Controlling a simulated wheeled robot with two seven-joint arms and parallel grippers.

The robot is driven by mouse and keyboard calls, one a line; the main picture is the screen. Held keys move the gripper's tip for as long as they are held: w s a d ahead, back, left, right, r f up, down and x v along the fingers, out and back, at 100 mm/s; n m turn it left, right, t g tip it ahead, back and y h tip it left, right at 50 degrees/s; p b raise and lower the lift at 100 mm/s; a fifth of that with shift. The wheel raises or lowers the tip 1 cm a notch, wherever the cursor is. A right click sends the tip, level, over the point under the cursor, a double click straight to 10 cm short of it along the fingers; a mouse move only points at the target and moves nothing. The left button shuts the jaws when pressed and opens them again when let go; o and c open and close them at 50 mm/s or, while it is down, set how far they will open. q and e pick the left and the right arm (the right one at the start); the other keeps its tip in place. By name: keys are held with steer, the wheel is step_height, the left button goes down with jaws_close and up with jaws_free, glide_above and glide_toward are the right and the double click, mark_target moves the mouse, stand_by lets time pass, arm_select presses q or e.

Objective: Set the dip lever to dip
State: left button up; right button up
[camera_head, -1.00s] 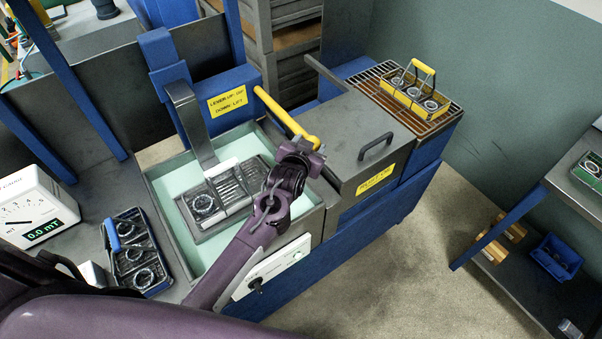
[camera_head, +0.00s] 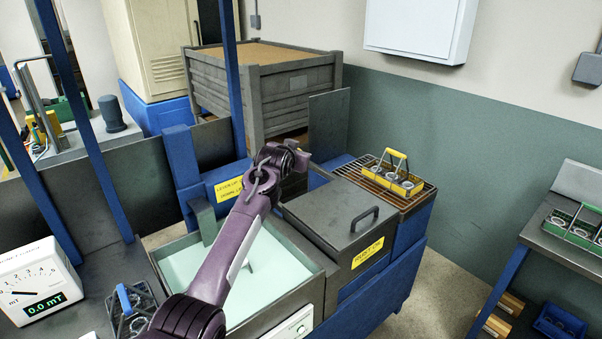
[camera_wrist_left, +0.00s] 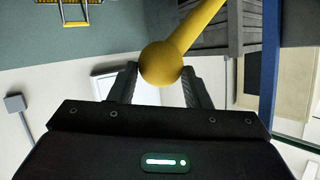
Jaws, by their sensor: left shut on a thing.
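The yellow dip lever ends in a round knob (camera_wrist_left: 160,63), which sits between the two fingers of my left gripper (camera_wrist_left: 160,84) in the left wrist view. In the head view my left gripper (camera_head: 282,158) is raised above the back of the tank, and my arm hides the lever. The tank (camera_head: 187,241) holds pale green liquid. No carrier shows above the liquid; only a small dark piece (camera_head: 250,265) stands out of it, partly behind my arm. A yellow label (camera_head: 229,189) on the blue post is partly covered by my arm. My right gripper is not in view.
A grey lidded box (camera_head: 335,222) with a handle stands right of the tank. A yellow carrier (camera_head: 393,178) sits on the grate behind it. The meter (camera_head: 38,285) and a dark carrier (camera_head: 128,305) stand at left. Open floor lies at right.

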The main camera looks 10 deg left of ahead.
arm_select(q)
steer(key=shift+w+a+r, duration=0.1)
steer(key=shift+w+a, duration=0.1)
steer(key=shift+a, duration=0.85)
steer(key=shift+r, duration=0.25)
steer(key=o, duration=1.1)
steer(key=shift+w+a, duration=0.15)
steer(key=o, duration=0.7)
steer(key=shift+w+a+f, duration=0.35)
steer(key=shift+a+f, duration=0.05)
steer(key=shift+a, duration=0.1)
steer(key=shift+d, duration=0.1)
steer(key=shift+d, duration=0.15)
steer(key=shift+s, duration=0.1)
